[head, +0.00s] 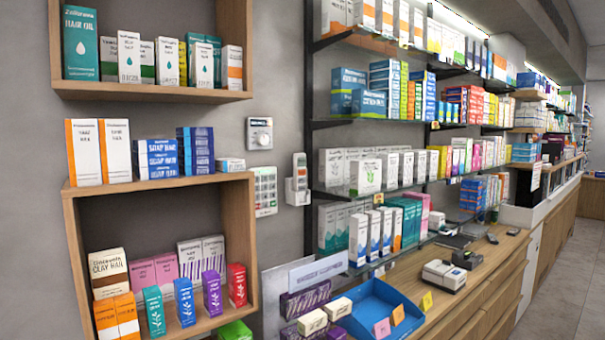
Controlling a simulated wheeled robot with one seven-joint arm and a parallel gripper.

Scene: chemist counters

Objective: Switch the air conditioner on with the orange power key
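A pale handset like a remote control (299,170) stands upright in a white wall holder (298,195), between the wooden shelves and the glass shelves. It has a small grey-green screen near its top. No air conditioner unit can be made out for certain. My gripper is not in view.
Wooden wall shelves (155,95) with boxes jut out at left. Glass shelves (400,189) full of boxes start just right of the holder. Below are a blue tray (372,308), a card terminal (445,274) and the wooden counter (480,290). The floor (570,290) at right is clear.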

